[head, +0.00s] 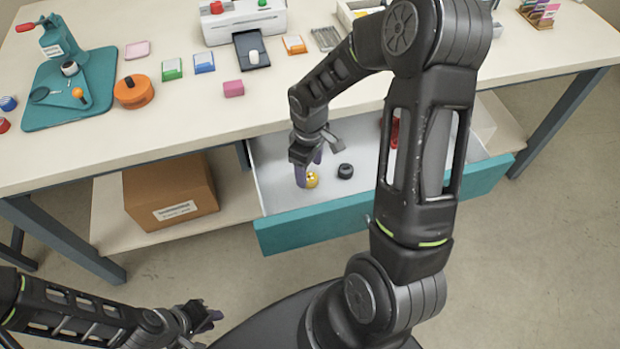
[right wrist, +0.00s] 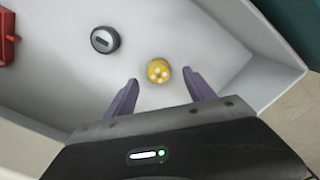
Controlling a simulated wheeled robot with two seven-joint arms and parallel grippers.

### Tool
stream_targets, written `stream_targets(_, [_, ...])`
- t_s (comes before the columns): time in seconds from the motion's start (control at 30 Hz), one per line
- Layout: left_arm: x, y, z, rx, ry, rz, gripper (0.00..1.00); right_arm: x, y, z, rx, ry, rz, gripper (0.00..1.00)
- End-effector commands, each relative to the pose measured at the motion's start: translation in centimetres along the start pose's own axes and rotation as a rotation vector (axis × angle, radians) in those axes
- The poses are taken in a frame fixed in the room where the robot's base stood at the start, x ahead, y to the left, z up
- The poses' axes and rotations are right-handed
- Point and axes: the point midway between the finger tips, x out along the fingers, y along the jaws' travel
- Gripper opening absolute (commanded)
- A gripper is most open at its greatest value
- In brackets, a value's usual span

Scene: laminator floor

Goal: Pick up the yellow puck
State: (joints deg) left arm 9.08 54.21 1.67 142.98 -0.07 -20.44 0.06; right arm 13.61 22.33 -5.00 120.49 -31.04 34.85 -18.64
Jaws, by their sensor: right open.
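The yellow puck (head: 312,180) lies on the floor of the open drawer, towards its left end. In the right wrist view the yellow puck (right wrist: 158,71) shows several pale marks on its top. My right gripper (head: 309,174) reaches down into the drawer beside the puck. In the right wrist view its two purple fingers (right wrist: 161,92) stand apart, with the puck just beyond and between their tips, not gripped. My left gripper (head: 205,317) is at the lower left, away from the table; its fingers are too small to judge.
A black puck (head: 346,171) lies near the yellow one; it also shows in the right wrist view (right wrist: 105,40). A red object (head: 394,132) lies further right in the drawer. The teal drawer front (head: 330,219) and white side walls surround the right gripper. A cardboard box (head: 170,192) stands left.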

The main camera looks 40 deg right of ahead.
Motion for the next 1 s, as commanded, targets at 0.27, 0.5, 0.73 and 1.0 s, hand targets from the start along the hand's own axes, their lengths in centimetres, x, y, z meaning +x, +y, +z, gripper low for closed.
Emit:
stream_targets(0.27, [-0.2, 0.1, 0.0, 0.0, 0.0, 0.0, 0.22, 3.4, 0.2, 0.1, 0.001, 0.0, -0.001, 0.63])
stream_targets(0.5, [-0.2, 0.1, 0.0, 0.0, 0.0, 0.0, 0.22, 3.5, 0.3, 0.1, 0.001, 0.001, 0.0, 0.63])
stream_targets(0.73, [-0.2, 0.1, 0.0, 0.0, 0.0, 0.0, 0.22, 3.4, 0.2, 0.1, 0.001, 0.0, 0.0, 0.63])
stream_targets(1.0, [-0.2, 0.1, 0.0, 0.0, 0.0, 0.0, 0.22, 3.4, 0.2, 0.1, 0.001, 0.0, 0.0, 0.52])
